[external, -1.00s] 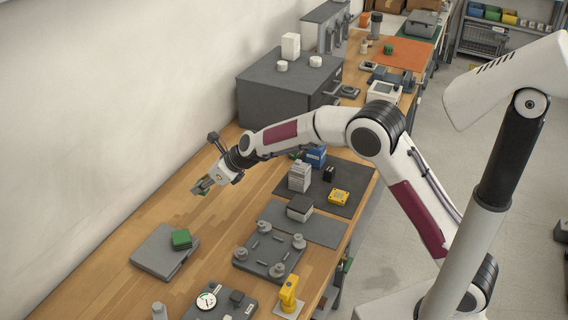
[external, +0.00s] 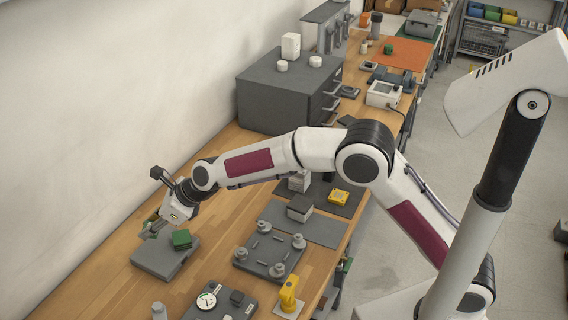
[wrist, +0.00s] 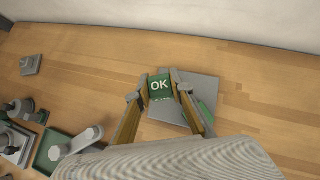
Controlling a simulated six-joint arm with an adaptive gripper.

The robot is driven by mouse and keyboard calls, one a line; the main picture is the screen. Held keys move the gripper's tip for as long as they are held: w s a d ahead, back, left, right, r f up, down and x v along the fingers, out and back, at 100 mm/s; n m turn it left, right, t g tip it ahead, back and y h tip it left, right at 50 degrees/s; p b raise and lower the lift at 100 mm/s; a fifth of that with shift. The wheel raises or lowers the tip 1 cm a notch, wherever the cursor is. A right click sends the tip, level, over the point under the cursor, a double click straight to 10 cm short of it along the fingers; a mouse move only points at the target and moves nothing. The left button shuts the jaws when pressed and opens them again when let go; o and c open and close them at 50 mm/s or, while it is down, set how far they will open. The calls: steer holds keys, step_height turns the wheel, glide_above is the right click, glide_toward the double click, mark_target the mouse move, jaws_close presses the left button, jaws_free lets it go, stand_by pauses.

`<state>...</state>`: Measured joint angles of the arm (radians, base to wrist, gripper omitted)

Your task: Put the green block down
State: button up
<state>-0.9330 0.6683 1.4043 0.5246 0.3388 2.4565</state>
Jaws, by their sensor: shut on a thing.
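My gripper (wrist: 161,84) is shut on a green block marked "OK" (wrist: 159,88), its fingers on either side of it. In the external view my gripper (external: 150,228) is over the far left part of a flat grey box (external: 160,262), and the held block is mostly hidden there. The grey box (wrist: 207,88) shows behind and below the block in the wrist view. Whether the held block touches it I cannot tell. A second green block (external: 181,239) lies on the box beside my gripper; its edge shows by the right finger in the wrist view (wrist: 205,110).
A grey plate with several round posts (external: 268,256) is right of the box. A dial gauge (external: 206,300) and a yellow tool (external: 289,293) are at the front. A dark grey cabinet (external: 285,90) stands behind. Bare wood surrounds the box, with the wall beyond.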

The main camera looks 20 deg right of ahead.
steer(key=shift+f, duration=0.15)
stand_by(0.3)
glide_above(151, 258)
steer(key=s+d, duration=0.1)
steer(key=d, duration=0.2)
steer(key=shift+s+a+f, duration=0.1)
steer(key=shift+a+f, duration=0.05)
steer(key=shift+f, duration=2.65)
steer(key=shift+f, duration=2.05)
steer(key=shift+f, duration=0.15)
steer(key=o, duration=0.9)
steer(key=shift+r, duration=0.2)
